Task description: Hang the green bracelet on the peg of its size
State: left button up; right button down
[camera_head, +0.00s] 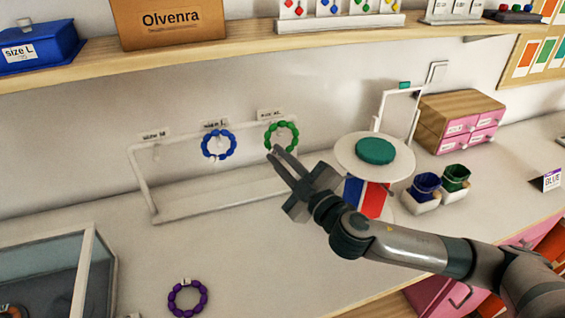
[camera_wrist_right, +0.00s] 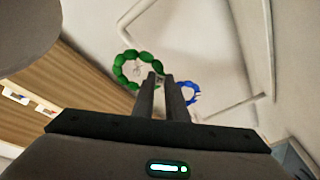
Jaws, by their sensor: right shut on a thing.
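The green bracelet (camera_head: 282,136) is up at the right end of the white rack (camera_head: 178,209), just under the rightmost peg label (camera_head: 271,114). My right gripper (camera_head: 272,152) reaches it from the lower right and is shut on its lower edge. In the right wrist view, the green bracelet (camera_wrist_right: 138,68) meets the tips of my right gripper (camera_wrist_right: 160,78). Whether it hangs around the right peg cannot be told. The blue bracelet (camera_head: 219,144) hangs under the middle label (camera_head: 215,124). The left label (camera_head: 155,134) has no bracelet under it. My left gripper is not in view.
A purple bracelet (camera_head: 187,298) lies on the table near the front. A round white stand (camera_head: 345,160) with a teal disc (camera_head: 375,150) is right of the rack. A glass-sided case (camera_head: 85,270) is at the left front. A shelf (camera_head: 240,48) runs above the rack.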

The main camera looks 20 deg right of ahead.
aim_at(275, 152)
jog(key=shift+w, duration=1.75)
jog(key=shift+f+b, duration=0.3)
jog(key=shift+b, duration=0.05)
jog(key=shift+w+f, duration=0.1)
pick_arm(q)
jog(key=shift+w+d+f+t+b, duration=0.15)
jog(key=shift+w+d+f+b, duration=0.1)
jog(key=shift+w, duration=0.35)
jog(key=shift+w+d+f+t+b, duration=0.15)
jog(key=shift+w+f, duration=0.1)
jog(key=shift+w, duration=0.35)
pick_arm(e)
jog(key=shift+w+f, duration=0.1)
jog(key=shift+f, duration=0.2)
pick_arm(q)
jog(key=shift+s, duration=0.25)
pick_arm(e)
jog(key=c, duration=1.7)
grip_release()
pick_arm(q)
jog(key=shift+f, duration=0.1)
